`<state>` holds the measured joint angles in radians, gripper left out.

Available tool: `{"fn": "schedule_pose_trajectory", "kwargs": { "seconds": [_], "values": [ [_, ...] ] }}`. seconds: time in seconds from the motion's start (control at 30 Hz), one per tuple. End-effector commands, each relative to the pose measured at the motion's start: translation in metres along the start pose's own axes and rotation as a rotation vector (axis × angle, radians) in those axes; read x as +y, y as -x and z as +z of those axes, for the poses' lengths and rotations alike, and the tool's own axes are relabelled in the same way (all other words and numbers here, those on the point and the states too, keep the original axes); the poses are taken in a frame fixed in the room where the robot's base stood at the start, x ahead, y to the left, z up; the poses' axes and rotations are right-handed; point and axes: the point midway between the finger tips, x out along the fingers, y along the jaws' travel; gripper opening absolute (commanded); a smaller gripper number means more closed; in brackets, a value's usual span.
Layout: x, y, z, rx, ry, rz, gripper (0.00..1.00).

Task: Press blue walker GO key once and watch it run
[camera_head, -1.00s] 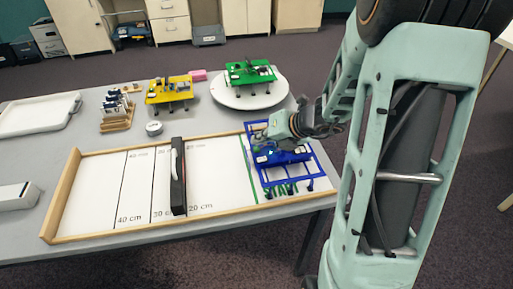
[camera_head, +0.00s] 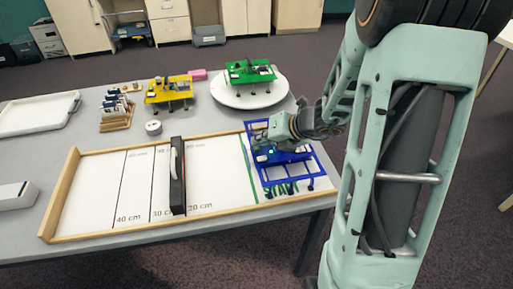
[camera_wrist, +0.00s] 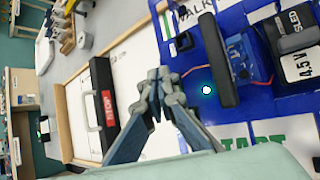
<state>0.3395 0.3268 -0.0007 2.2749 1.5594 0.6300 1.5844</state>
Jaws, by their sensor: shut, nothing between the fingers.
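The blue walker (camera_head: 292,179) stands at the right end of the marked track, by the green start line. In the wrist view its blue deck (camera_wrist: 262,100) fills the upper right, with a dark bar, a 4.5 V battery, wires and a small glowing light (camera_wrist: 207,90). My gripper (camera_wrist: 158,78) is shut and empty, its fingertips beside the deck's left edge in that view. In the head view my gripper (camera_head: 270,143) is over the walker's far part and hides some of it. I cannot pick out the GO key or tell whether the fingertips touch anything.
A black stop barrier (camera_head: 177,180) stands across the wood-edged track (camera_head: 215,180). Behind are a yellow walker (camera_head: 169,92), a green walker (camera_head: 250,72) on a round white plate (camera_head: 228,96), and a small round tin (camera_head: 153,128). A white tray (camera_head: 38,115) lies at the left.

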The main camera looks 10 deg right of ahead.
Motion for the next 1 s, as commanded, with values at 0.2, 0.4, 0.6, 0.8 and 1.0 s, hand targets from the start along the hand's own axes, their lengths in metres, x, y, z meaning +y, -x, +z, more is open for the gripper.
{"fn": "schedule_pose_trajectory", "kwargs": {
  "seconds": [0.2,0.4,0.6,0.8,1.0],
  "values": [
    [-0.0001,0.0000,-0.0001,0.000,0.000,0.000,0.00],
    [-0.0012,-0.0016,-0.0012,0.000,0.000,0.000,0.00],
    [-0.0025,-0.0033,-0.0025,0.000,0.000,0.000,0.00],
    [-0.0037,-0.0050,-0.0038,0.001,0.000,0.000,0.00],
    [-0.0036,-0.0050,-0.0039,0.001,0.000,0.000,0.00]
  ]
}}
